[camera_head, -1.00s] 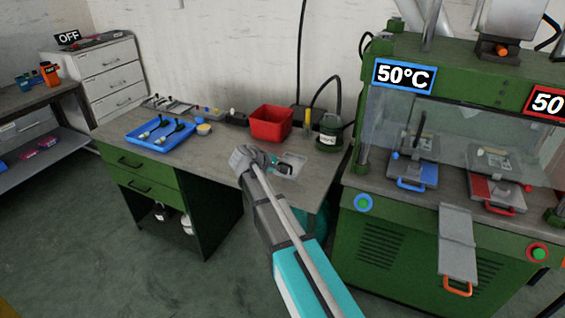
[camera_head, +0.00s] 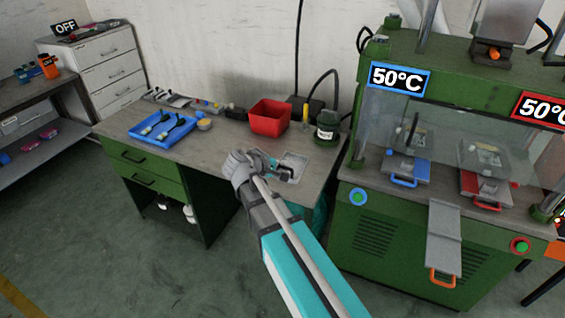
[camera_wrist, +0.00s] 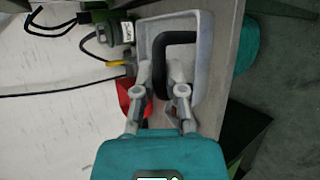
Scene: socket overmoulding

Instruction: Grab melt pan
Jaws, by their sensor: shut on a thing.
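The melt pan is a shallow grey tray with a black handle. In the wrist view the pan (camera_wrist: 203,55) lies past my fingers, with its dark handle (camera_wrist: 178,37) between them. My gripper (camera_wrist: 164,88) is shut on this handle. In the head view the pan (camera_head: 293,166) is at the front right of the grey workbench, right of my wrist. I cannot tell whether the pan touches the bench.
A red bin (camera_head: 269,120) and a dark green canister (camera_head: 327,130) stand behind the pan. A blue tray (camera_head: 144,132) with dark-handled tools lies to the left. The green press (camera_head: 365,255) stands close on the right, with a grey plate (camera_head: 445,235) jutting from its front.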

